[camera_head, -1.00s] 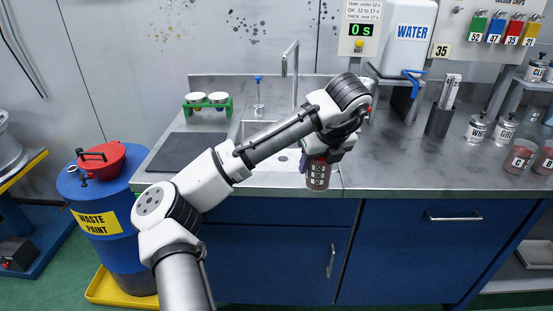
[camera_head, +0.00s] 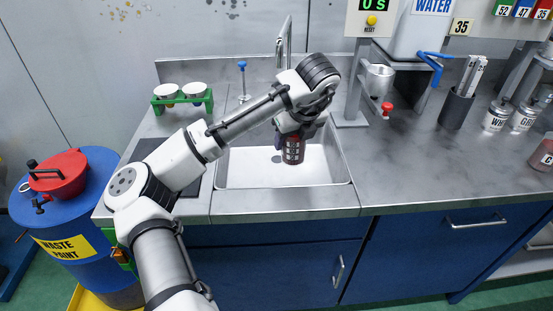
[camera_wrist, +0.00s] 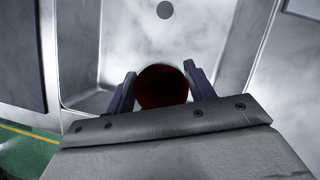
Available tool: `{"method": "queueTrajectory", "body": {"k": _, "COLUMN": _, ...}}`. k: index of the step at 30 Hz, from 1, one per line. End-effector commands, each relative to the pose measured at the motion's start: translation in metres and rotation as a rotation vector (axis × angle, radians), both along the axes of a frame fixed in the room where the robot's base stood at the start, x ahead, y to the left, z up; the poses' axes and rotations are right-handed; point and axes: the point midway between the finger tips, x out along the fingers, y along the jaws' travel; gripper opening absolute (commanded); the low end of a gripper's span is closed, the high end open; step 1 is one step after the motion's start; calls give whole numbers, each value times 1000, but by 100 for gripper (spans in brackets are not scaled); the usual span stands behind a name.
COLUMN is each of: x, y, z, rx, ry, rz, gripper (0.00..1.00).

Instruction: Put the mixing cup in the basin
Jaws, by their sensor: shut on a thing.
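The mixing cup (camera_head: 293,150) is a dark reddish see-through cup with pale markings, upright in the head view. My gripper (camera_head: 295,131) is shut on it and holds it over the white basin (camera_head: 240,172). In the wrist view the cup (camera_wrist: 161,88) sits between the two fingers of my gripper (camera_wrist: 160,90), with dark red inside. The basin's floor and drain hole (camera_wrist: 164,10) show beyond it. I cannot tell how far the cup's base is above the basin floor.
A faucet (camera_head: 285,45) stands behind the basin. A green rack (camera_head: 183,104) with white cups is at the back left. A stand with a metal cup (camera_head: 379,80) and red valve is right of the basin. A blue waste drum (camera_head: 85,207) stands left.

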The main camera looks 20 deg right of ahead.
Motion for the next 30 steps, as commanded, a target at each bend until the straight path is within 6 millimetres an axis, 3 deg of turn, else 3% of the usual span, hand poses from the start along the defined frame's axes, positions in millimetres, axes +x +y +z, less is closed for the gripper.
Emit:
{"method": "queueTrajectory", "body": {"k": 3, "x": 0, "y": 1, "z": -32, "rx": 1, "ry": 3, "rz": -1, "gripper": 28}}
{"method": "queueTrajectory", "body": {"k": 12, "x": 0, "y": 0, "z": -102, "rx": 0, "ry": 3, "rz": 0, "gripper": 28}}
{"method": "queueTrajectory", "body": {"k": 18, "x": 34, "y": 4, "z": -101, "rx": 0, "ry": -1, "rz": 3, "gripper": 28}}
{"method": "queueTrajectory", "body": {"k": 23, "x": 46, "y": 5, "z": -102, "rx": 0, "ry": 0, "rz": 0, "gripper": 28}}
{"method": "queueTrajectory", "body": {"k": 30, "x": 82, "y": 9, "z": -100, "rx": 0, "ry": -1, "rz": 3, "gripper": 28}}
